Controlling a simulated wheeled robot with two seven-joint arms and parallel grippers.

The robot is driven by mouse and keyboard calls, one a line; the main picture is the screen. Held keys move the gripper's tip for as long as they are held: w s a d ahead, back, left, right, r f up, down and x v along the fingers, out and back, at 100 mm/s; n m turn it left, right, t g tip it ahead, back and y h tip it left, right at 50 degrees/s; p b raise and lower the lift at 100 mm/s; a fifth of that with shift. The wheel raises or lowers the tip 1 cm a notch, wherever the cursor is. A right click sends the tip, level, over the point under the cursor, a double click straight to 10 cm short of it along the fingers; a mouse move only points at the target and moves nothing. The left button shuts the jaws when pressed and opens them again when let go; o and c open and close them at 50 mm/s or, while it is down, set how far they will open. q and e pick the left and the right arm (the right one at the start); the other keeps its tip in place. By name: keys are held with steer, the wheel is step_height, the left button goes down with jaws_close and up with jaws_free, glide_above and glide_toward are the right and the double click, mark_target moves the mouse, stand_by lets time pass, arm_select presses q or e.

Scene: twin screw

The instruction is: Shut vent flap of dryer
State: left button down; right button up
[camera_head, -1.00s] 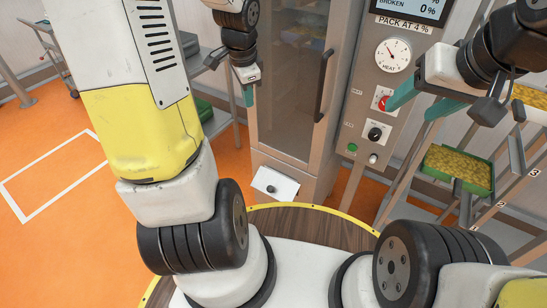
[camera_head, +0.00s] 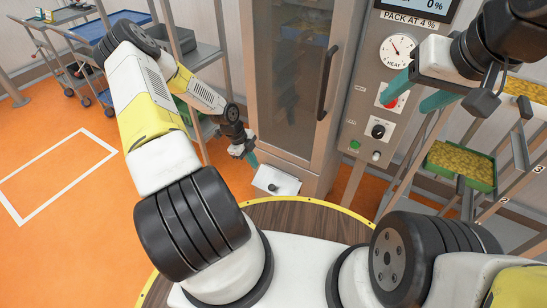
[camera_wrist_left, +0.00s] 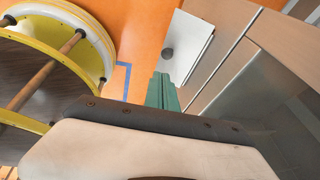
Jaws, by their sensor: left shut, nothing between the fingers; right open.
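The dryer (camera_head: 290,80) is a tall grey cabinet with a glass door. Its vent flap (camera_head: 275,183) is a white panel with a small dark knob, low on the front. It appears to stand out from the cabinet; its exact angle is hard to tell. My left gripper (camera_head: 253,159) is shut and empty, close to the flap's upper left edge. In the left wrist view its teal fingers (camera_wrist_left: 162,90) point toward the flap (camera_wrist_left: 190,48); I cannot tell if they touch. My right gripper (camera_head: 418,90) is open and empty in front of the control panel.
The control panel (camera_head: 372,120) carries a heat dial, a red knob, a black knob and a green button. A rack with a green tray (camera_head: 462,166) stands at the right. Trolleys (camera_head: 85,45) stand at the back left.

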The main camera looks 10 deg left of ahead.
arm_select(q)
steer(key=shift+d+f+m, duration=0.25)
steer(key=shift+f+m, duration=0.05)
steer(key=shift+f, duration=0.8)
glide_above(271, 187)
steer(key=s+a, duration=0.2)
step_height(271, 187, down, 10)
steer(key=r, duration=0.1)
steer(key=f, duration=0.1)
steer(key=w+f, duration=0.1)
steer(key=shift+d+f, duration=0.2)
steer(key=shift+f, duration=0.1)
steer(key=shift+w+d+f, duration=0.15)
steer(key=shift+w+f, duration=0.15)
steer(key=shift+f, duration=0.25)
